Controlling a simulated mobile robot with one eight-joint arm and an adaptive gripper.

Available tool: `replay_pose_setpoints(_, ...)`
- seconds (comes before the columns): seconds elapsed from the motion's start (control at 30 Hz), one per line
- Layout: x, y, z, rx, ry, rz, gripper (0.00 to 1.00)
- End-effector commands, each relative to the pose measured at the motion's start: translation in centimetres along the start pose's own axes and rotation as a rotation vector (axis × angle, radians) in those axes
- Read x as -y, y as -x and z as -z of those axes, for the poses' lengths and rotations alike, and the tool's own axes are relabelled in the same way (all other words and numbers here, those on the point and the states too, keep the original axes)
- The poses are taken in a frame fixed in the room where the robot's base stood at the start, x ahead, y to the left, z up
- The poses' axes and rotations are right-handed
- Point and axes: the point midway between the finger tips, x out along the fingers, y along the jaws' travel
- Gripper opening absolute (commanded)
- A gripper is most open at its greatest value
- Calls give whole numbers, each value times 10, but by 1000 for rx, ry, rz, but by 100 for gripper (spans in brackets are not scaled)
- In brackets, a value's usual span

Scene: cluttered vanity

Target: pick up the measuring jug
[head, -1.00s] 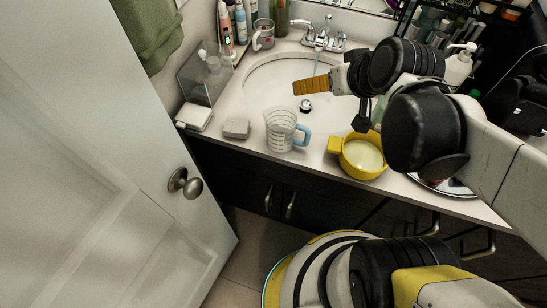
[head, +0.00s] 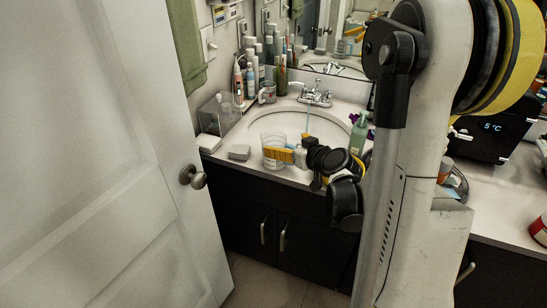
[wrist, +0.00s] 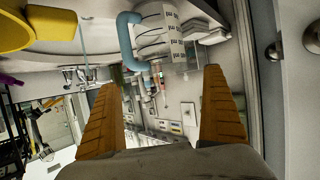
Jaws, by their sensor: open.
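The measuring jug (head: 273,138) is clear with dark markings and stands on the counter in front of the sink. In the head view my gripper's orange fingers (head: 277,155) cover part of its near side. In the wrist view the jug (wrist: 162,28) appears at the top, its blue handle left of its body. My gripper (wrist: 160,79) is open, with nothing held between its fingers. The jug lies beyond the fingertips in that view; I cannot tell whether they touch it. The handle is hidden in the head view.
A yellow pot (wrist: 28,22) is near the jug, mostly hidden behind my arm in the head view. A grey block (head: 239,152) and a clear box (head: 217,114) sit left of the jug. The sink (head: 320,127) lies behind. A white door (head: 100,170) fills the left.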

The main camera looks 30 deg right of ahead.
Motion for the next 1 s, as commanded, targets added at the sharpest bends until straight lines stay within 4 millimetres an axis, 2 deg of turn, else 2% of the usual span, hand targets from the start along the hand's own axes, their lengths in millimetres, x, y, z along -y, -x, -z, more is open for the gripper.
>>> replay_pose_setpoints(0.03,1,-10,-2,1,2,2,97)
replay_pose_setpoints(0.27,3,-30,-3,1,2,1,97)
replay_pose_setpoints(0.5,6,-66,-6,1,1,2,97)
replay_pose_setpoints(0.73,6,-69,-3,1,0,1,97)
replay_pose_setpoints(0.77,6,-69,-3,1,0,1,94)
replay_pose_setpoints(0.9,6,-69,-3,1,0,1,51)
replay_pose_setpoints(0.97,6,-69,-3,1,0,1,33)
replay_pose_setpoints(1.0,6,-69,-3,1,0,1,29)
